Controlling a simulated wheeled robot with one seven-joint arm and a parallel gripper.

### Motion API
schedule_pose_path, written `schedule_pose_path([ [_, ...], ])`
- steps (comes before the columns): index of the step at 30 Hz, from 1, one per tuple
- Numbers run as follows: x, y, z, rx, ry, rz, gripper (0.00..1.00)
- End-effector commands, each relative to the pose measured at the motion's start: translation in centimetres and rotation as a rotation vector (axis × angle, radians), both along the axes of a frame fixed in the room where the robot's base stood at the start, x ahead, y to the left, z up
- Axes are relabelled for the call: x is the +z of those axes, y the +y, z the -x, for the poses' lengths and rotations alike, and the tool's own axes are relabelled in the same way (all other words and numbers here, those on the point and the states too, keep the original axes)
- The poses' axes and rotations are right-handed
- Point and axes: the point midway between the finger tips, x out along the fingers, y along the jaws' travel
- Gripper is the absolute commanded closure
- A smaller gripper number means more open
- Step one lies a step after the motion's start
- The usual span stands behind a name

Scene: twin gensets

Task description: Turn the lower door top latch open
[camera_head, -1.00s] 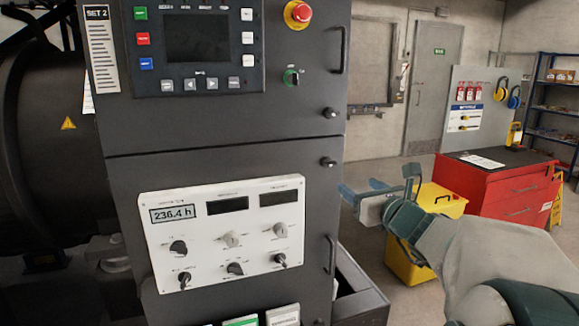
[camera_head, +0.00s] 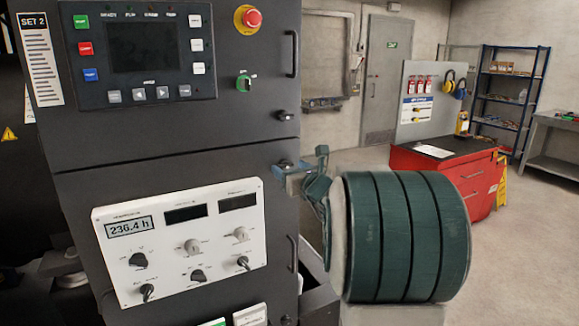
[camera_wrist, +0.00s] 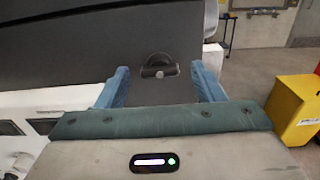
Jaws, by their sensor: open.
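The lower door (camera_head: 180,175) of the dark grey cabinet is closed and carries a white instrument panel. Its top latch is a small dark round knob with a light pin, near the door's upper right corner. In the wrist view the latch (camera_wrist: 158,66) sits between my two blue fingers, slightly beyond them. My gripper (camera_wrist: 160,82) is open, with a finger to each side of the latch and nothing held. In the head view my gripper (camera_head: 285,177) is at the door's right edge and partly hides the latch. I cannot tell whether the fingers touch it.
The upper door's latch (camera_head: 284,115) is just above, with a vertical handle (camera_head: 292,40) higher up. A lower handle (camera_head: 292,252) is below my gripper. A red tool cabinet (camera_head: 450,175) stands behind my arm. A yellow bin (camera_wrist: 295,108) shows at right in the wrist view.

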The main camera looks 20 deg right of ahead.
Motion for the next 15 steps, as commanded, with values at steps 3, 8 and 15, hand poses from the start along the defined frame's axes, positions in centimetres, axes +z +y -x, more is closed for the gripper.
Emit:
schedule_pose_path([
  [3,0.05,0.02,-0.40,0.000,-0.001,-0.001,0.38],
  [8,0.02,0.04,-0.45,0.000,-0.001,-0.001,0.38],
  [15,0.01,0.05,-0.43,0.000,-0.001,0.000,0.80],
])
